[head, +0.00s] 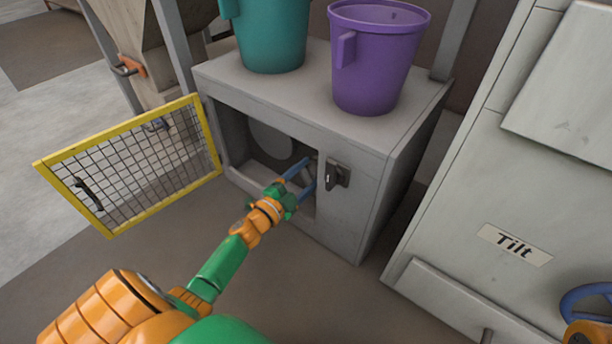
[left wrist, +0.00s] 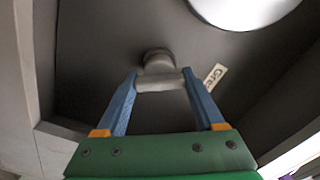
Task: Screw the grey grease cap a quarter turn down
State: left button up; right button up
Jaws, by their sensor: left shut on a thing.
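The grey grease cap (left wrist: 160,78) shows in the left wrist view, a wide crossbar on a round stub at the dark back wall of the cabinet. My left gripper (left wrist: 159,84) has its blue fingers on either side of the crossbar, shut on it. In the head view my left gripper (head: 301,176) reaches through the open front of the grey cabinet (head: 345,225). There the cap is mostly hidden by the gripper and the shade inside. A label (left wrist: 215,77), partly hidden by a finger, is beside the cap. My right gripper is not in view.
The yellow-framed mesh door (head: 135,165) stands open to the left. A pale disc (head: 271,140) is inside the cabinet. A teal bucket (head: 270,35) and a purple bucket (head: 372,65) stand on top. A panel labelled Tilt (head: 515,244) is at right.

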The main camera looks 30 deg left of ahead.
aim_at(304, 179)
pick_arm(q)
jog(key=m, duration=0.4)
jog(key=shift+f, duration=0.1)
jog(key=shift+m+b, duration=0.4)
jog(key=shift+m, duration=0.7)
jog(key=o, duration=1.4)
jog(key=shift+s, duration=0.2)
jog(key=s+p, duration=0.1)
jog(key=s, duration=0.1)
jog(key=s+p, duration=0.1)
jog(key=s, duration=0.1)
jog(key=s+p, duration=0.1)
jog(key=s, duration=0.1)
jog(key=shift+a, duration=0.25)
jog(key=shift+s, duration=0.3)
